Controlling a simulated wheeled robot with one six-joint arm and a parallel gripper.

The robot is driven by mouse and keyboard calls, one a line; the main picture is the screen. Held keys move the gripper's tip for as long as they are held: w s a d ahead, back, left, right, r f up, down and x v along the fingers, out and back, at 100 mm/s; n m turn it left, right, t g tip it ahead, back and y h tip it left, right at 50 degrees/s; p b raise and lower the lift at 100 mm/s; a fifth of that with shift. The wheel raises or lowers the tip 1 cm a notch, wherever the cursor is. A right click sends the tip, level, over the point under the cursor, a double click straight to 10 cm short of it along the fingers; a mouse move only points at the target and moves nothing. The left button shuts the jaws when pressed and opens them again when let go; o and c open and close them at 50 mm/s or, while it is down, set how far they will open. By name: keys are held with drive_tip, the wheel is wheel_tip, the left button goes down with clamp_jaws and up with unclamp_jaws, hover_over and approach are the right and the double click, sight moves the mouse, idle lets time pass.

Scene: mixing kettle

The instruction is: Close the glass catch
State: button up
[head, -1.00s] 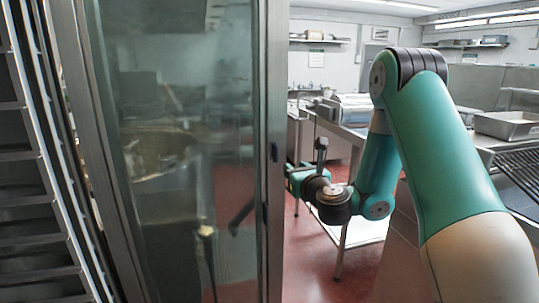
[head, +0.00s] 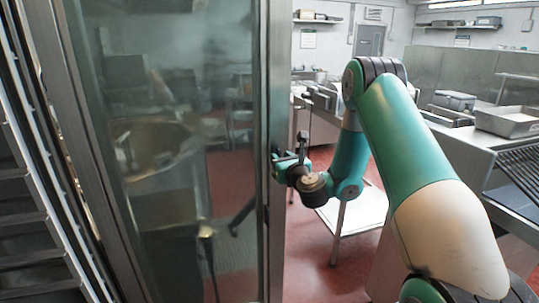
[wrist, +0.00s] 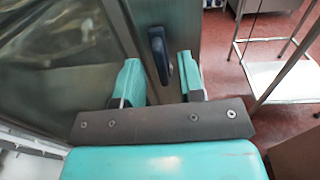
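The glass catch (wrist: 158,50) is a dark blue, rounded handle on the metal edge frame of a glass panel (wrist: 70,60), seen in the wrist view. My gripper (wrist: 161,68) is open there, with one green finger on each side of the catch's lower part. I cannot tell whether either finger touches it. In the head view, the glass panel (head: 180,150) stands upright at left. My gripper (head: 283,160) is at the right edge of its metal frame. The catch is not clear in that view.
Slatted racking (head: 30,240) stands at far left. A low white shelf on metal legs (head: 355,212) stands beyond my arm. A steel counter with a tray (head: 508,122) is at right. Red floor (head: 312,255) is clear beside the panel.

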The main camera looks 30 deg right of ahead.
drive_tip(key=shift+w+d+r+p, duration=0.1)
drive_tip(key=shift+w+p, duration=0.45)
drive_tip(key=shift+p, duration=0.05)
drive_tip(key=shift+w+d+p, duration=0.1)
drive_tip(key=shift+w+p, duration=0.1)
drive_tip(key=shift+p, duration=0.1)
